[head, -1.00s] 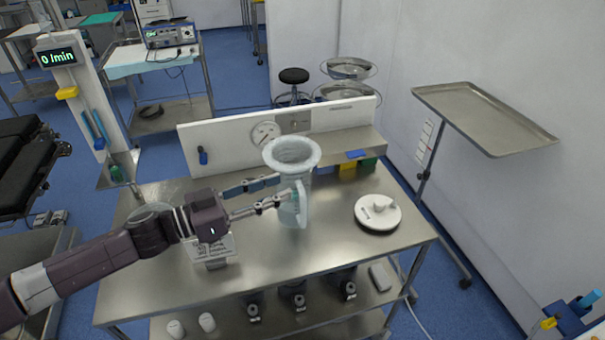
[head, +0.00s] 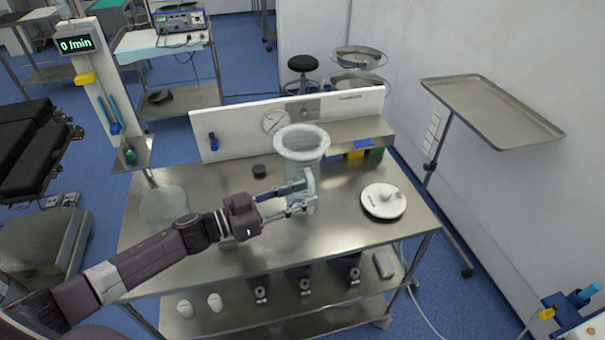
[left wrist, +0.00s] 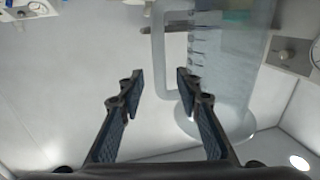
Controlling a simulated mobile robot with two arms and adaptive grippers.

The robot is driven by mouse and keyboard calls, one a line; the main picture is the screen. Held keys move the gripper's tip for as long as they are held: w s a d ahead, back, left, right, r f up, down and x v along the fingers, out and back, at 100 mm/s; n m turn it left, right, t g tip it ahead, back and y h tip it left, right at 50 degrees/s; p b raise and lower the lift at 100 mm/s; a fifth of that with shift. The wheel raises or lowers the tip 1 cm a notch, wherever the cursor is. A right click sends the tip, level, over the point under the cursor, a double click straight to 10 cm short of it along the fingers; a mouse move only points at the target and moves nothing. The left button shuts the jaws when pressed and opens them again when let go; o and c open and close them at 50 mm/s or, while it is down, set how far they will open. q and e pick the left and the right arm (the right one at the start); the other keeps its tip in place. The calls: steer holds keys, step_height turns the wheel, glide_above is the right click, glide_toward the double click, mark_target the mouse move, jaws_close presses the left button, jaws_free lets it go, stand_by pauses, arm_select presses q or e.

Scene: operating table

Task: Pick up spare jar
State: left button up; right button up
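The spare jar is a tall translucent jar (head: 300,160) with a wide rim and a side handle, standing upright on the steel table (head: 330,235). In the left wrist view the jar (left wrist: 235,85) fills the right side, its handle (left wrist: 157,75) pointing left. My left gripper (head: 311,193) is at the jar's handle side in the head view. In the left wrist view its two fingers (left wrist: 161,80) are apart, and the handle's outer bar shows between the tips. I cannot tell whether they touch it. My right gripper is not in view.
A white round lid (head: 384,207) lies right of the jar. A small dark cap (head: 259,171) and a clear round dish (head: 163,206) are to the left. A white panel with a gauge (head: 275,121) stands behind. The table's front right is clear.

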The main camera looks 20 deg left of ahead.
mark_target(312, 191)
arm_select(q)
steer(key=x, duration=0.2)
steer(key=shift+w+d, duration=0.2)
steer(key=shift+w, duration=0.05)
steer(key=shift+w+d, duration=0.15)
steer(key=shift+d, duration=0.1)
jaws_close()
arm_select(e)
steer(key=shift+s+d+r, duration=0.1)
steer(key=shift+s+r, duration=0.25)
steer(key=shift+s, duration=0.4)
